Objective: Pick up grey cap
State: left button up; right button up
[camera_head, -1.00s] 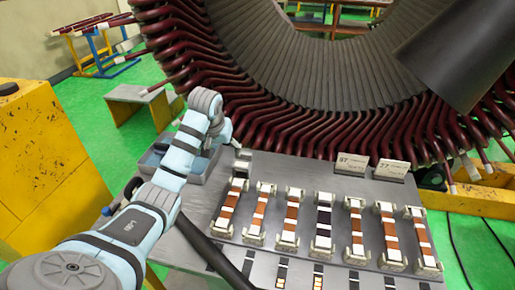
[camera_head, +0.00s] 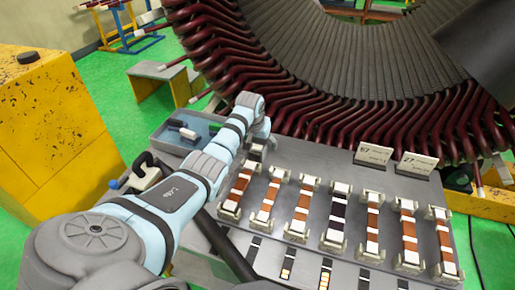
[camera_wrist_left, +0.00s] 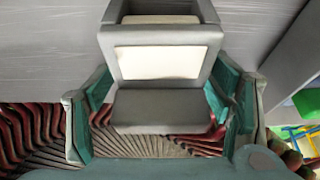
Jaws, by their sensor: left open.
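The grey cap (camera_wrist_left: 160,60) shows in the left wrist view as a box-like grey piece with a pale front panel. In the head view a small grey piece, apparently the cap (camera_head: 256,151), sits at the back left corner of the grey work table (camera_head: 310,155), partly hidden by my left gripper (camera_head: 259,133). In the left wrist view the gripper (camera_wrist_left: 158,115) is open, with one teal-padded finger on each side of the cap's lower part. I cannot tell whether the fingers touch it. My right gripper is not in view.
A grey-blue bin (camera_head: 161,140) with small parts lies left of the gripper. Several banded bars in holders (camera_head: 338,215) fill the table's middle. Two label plates (camera_head: 373,155) stand at the back. The large stator (camera_head: 340,75) with dark red coil ends rises behind.

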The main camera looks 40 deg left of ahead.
pick_arm(q)
jog(key=shift+s, duration=0.1)
jog(key=shift+c, duration=1)
jog(key=c, duration=1.1)
